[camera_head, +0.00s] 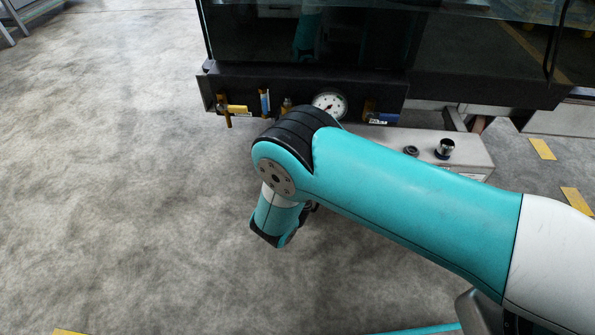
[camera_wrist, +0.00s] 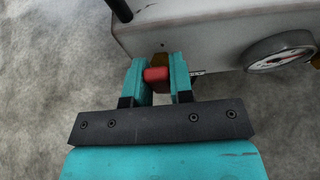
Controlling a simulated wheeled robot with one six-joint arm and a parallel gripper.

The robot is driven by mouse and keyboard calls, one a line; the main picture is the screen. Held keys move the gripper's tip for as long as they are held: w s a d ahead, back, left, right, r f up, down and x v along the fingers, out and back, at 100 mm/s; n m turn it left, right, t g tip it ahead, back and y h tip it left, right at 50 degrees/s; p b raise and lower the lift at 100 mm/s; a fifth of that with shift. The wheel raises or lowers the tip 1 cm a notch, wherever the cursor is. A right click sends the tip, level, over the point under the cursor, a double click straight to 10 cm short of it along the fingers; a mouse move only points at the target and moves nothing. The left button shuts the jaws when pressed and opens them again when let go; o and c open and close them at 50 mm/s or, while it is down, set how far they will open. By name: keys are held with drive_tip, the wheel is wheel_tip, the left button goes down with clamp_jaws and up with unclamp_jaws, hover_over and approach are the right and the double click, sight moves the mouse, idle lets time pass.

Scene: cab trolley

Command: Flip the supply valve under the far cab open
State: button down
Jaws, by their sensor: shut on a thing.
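In the wrist view, my gripper (camera_wrist: 158,70) has its two teal fingers shut on a small red handle (camera_wrist: 157,76). Brass-coloured metal shows just behind and beside the handle, partly covered by the fingers. The handle sits at the edge of a pale box-shaped housing (camera_wrist: 190,35). In the head view, the dark cab (camera_head: 300,85) stands at the top, and my arm crosses in front of its lower edge. My fingers and the red handle are hidden there. Whether the valve is open or closed I cannot tell.
Along the cab's lower edge are a yellow-handled valve (camera_head: 235,109), a blue-handled one (camera_head: 265,102), a round gauge (camera_head: 329,105) and another blue-marked fitting (camera_head: 383,116). A grey box (camera_head: 470,158) with black fittings lies to the right. The concrete floor at left is clear.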

drive_tip(key=shift+a+f, duration=0.1)
drive_tip(key=shift+f, duration=0.05)
drive_tip(key=c, duration=1)
unclamp_jaws()
drive_tip(key=p+v, duration=0.6)
drive_tip(key=v, duration=1.1)
drive_tip(key=shift+s, duration=0.2)
